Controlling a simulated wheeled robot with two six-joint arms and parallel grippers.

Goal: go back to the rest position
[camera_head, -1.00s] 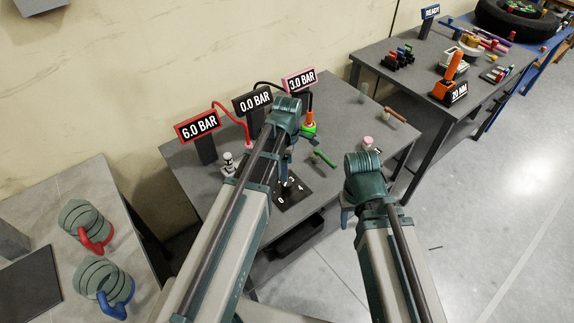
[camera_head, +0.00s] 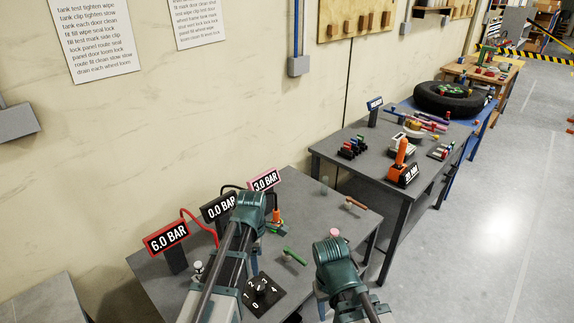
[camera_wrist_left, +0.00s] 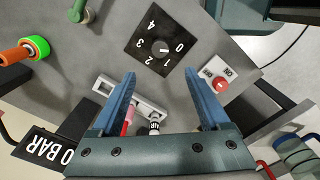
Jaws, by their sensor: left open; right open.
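My left gripper (camera_wrist_left: 160,78) is open and empty in the left wrist view, its two blue fingers apart above the grey bench. A black dial plate (camera_wrist_left: 160,42) marked 0 to 4 lies beyond the fingertips. The dial plate also shows in the head view (camera_head: 264,296), beside my left arm.
The bench (camera_head: 335,215) carries pressure signs, including a red-framed 6.0 BAR sign (camera_head: 167,238), and a green-handled item (camera_head: 294,257). A red button (camera_wrist_left: 221,84) sits near the left gripper. A second table (camera_head: 335,150) stands behind. Floor (camera_head: 480,240) at right is clear.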

